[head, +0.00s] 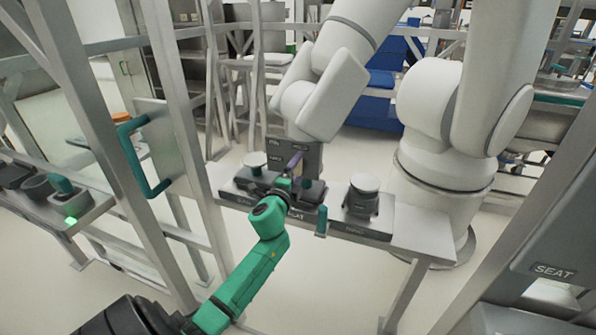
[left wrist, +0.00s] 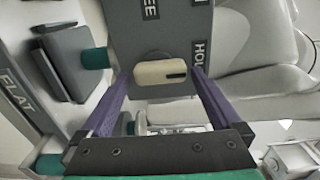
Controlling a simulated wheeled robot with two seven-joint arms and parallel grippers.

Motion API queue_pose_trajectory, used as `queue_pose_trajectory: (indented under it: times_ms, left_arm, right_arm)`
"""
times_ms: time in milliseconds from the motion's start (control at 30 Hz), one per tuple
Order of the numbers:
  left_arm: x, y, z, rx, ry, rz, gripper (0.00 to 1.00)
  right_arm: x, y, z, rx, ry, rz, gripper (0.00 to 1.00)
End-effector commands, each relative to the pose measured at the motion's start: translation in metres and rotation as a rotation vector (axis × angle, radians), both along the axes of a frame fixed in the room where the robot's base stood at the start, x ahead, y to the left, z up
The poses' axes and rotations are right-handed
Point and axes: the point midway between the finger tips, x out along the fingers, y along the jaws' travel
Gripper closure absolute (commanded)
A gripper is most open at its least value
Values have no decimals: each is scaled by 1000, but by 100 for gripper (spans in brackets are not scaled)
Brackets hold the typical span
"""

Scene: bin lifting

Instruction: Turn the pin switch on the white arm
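The white arm (head: 330,85) reaches down from the top of the head view, and a grey box (head: 312,160) sits at its end. In the left wrist view this grey panel (left wrist: 165,25) has partly cut-off labels, one ending in "EE" and one starting with "HO". The pin switch (left wrist: 158,73), a beige rounded knob with a dark mark at its right end, lies lengthwise across the picture. My left gripper (head: 294,160), on a green arm, is at the panel. Its purple fingers (left wrist: 160,80) are open, one on each side of the knob, with small gaps. My right gripper is out of view.
A grey bench (head: 415,235) stands under the box, holding dark fixtures and a white-capped part (head: 363,190). A teal handle (head: 130,160) and metal posts stand at the left. A large white robot base (head: 440,195) is at the right. A "SEAT" panel (head: 555,270) is lower right.

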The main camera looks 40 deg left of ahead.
Motion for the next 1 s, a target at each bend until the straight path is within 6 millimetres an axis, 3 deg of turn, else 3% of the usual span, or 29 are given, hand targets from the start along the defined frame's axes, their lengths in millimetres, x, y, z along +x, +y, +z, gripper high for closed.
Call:
queue_pose_trajectory:
  times_ms: [367,467,800,1000]
  left_arm:
    - [-10,-4,-1,-2,-1,-2,0]
    - [-27,-11,-1,-2,0,-4,0]
    - [-116,-40,-4,-3,3,0,0]
    - [-137,-48,-1,-1,0,0,0]
  right_arm:
    - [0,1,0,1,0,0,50]
    - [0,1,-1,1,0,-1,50]
    - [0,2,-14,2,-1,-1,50]
    - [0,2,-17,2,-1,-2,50]
